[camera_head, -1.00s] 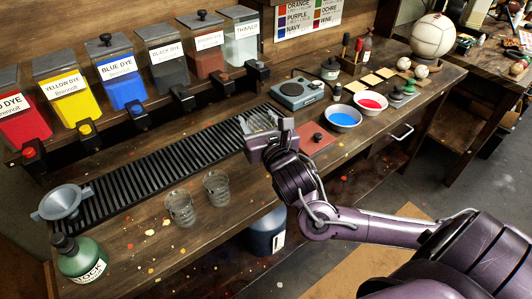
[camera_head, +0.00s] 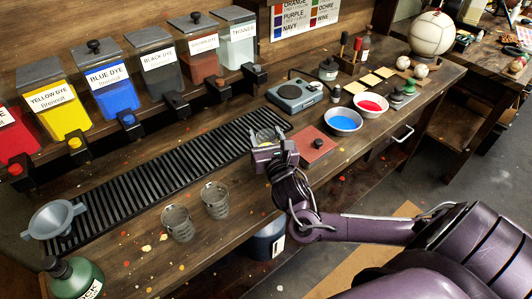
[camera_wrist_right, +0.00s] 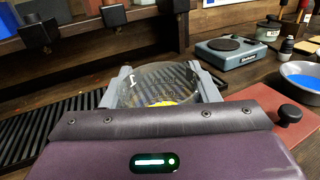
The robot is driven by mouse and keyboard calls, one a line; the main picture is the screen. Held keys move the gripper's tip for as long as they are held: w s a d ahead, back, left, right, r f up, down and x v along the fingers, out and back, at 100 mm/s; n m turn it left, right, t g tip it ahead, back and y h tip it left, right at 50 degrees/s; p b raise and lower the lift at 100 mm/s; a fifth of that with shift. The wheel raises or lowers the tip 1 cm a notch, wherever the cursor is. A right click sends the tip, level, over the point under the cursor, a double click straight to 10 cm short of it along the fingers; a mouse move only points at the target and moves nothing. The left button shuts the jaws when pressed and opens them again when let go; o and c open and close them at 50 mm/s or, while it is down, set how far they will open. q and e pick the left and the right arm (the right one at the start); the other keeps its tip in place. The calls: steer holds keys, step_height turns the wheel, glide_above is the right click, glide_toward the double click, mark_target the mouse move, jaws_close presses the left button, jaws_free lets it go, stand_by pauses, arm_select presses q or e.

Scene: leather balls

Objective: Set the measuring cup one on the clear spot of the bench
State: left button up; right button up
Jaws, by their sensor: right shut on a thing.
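My right gripper (camera_head: 267,146) is shut on a clear glass measuring cup (camera_head: 265,135) at the front edge of the slatted black grate. In the right wrist view the cup (camera_wrist_right: 158,80) sits between the two grey fingers, with pale markings on its wall and something yellow showing in or through its bottom. The gripper's body hides its lower part, so I cannot tell if it touches the bench. Two similar clear cups stand upright on the bench (camera_head: 140,262): one (camera_head: 177,224) and another (camera_head: 215,200) to its right. My left gripper is not in view.
The grate (camera_head: 150,185) runs below the dye bins. A red board (camera_head: 314,146) lies just right of the gripper, with a hot plate (camera_head: 295,94) and blue bowl (camera_head: 343,121) beyond. A funnel (camera_head: 53,219) and green bottle (camera_head: 74,277) stand at left.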

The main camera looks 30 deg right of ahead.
steer(key=shift+f, duration=3.25)
steer(key=shift+f, duration=0.1)
steer(key=o, duration=1.1)
steer(key=v, duration=1.2)
steer(key=shift+b, duration=0.4)
